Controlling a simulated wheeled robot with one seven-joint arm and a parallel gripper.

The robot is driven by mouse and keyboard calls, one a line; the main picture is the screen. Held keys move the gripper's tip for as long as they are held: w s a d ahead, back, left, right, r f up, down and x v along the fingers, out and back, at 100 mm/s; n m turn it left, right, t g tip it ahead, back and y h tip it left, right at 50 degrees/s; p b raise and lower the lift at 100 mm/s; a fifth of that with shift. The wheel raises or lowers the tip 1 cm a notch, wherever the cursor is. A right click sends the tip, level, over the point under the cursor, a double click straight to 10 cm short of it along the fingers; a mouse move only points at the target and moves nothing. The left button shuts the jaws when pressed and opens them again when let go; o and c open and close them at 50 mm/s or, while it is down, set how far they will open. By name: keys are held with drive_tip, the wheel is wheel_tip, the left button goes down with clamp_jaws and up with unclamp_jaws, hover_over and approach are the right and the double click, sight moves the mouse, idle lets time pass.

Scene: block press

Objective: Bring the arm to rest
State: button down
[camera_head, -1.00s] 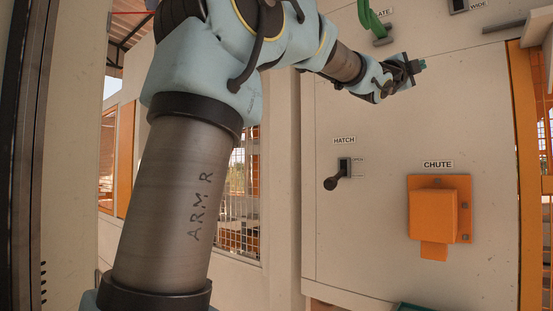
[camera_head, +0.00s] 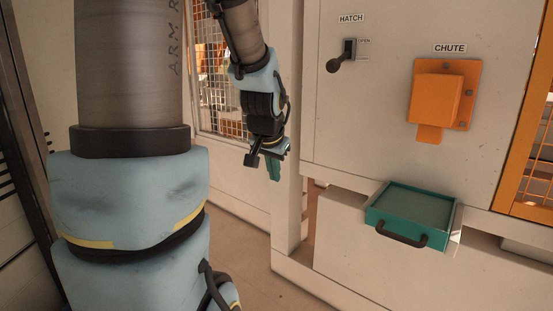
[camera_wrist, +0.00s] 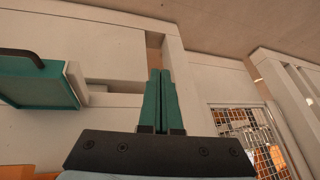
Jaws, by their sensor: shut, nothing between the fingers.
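My gripper (camera_head: 272,172) hangs at the end of my arm in the head view, pointing downward, left of the machine's pale panel. In the wrist view its two green fingers (camera_wrist: 160,80) are together with nothing between them. It is apart from the panel and from the tray. My arm reaches down from the top of the head view, and its upper links fill the left side.
A green tray (camera_head: 377,213) with a dark handle sticks out at the lower right. Above it are the orange chute cover (camera_head: 437,98) and the dark hatch lever (camera_head: 340,62). A wire-mesh window (camera_head: 213,115) stands behind my arm. Open floor (camera_head: 235,240) lies below the gripper.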

drive_tip(key=s+a+f+n+g, duration=0.2)
drive_tip(key=s+a+f, duration=0.15)
drive_tip(key=s, duration=0.25)
drive_tip(key=s+a+f+n+g, duration=0.2)
drive_tip(key=s+a+f+n, duration=0.15)
drive_tip(key=s, duration=0.35)
wheel_tip(320, 180, up, 14)
drive_tip(key=p, duration=1.4)
drive_tip(key=shift+d+m+y+p, duration=0.35)
drive_tip(key=shift+d+m+y, duration=0.05)
drive_tip(key=shift+d+m, duration=0.05)
drive_tip(key=shift+w+r, duration=0.1)
